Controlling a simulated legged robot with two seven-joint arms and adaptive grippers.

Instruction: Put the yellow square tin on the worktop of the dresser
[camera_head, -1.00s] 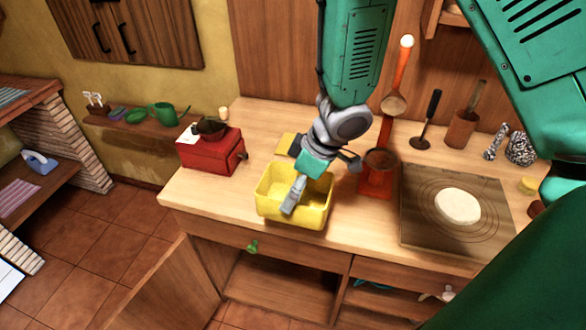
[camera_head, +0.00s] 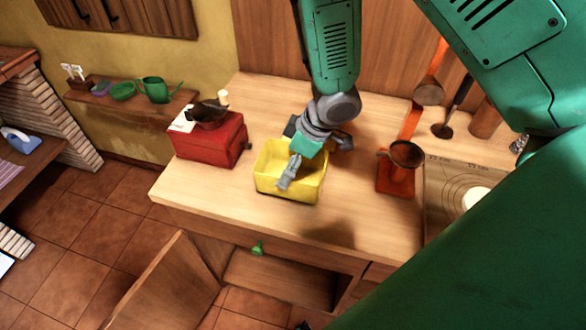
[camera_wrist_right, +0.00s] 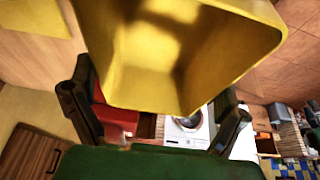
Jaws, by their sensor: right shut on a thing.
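The yellow square tin (camera_head: 312,184) is an open box with its mouth up, over the pale worktop (camera_head: 225,188) of the dresser. My right gripper (camera_head: 291,170) reaches down from above and is shut on the tin. A grey finger shows against the tin's inside. In the right wrist view the tin (camera_wrist_right: 180,60) fills the upper middle between my dark fingers. A shadow lies on the worktop below and right of the tin; I cannot tell whether the tin's bottom touches the wood. My left gripper is not in view.
The worktop in front is bare. A cabinet door (camera_head: 165,283) hangs open below.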

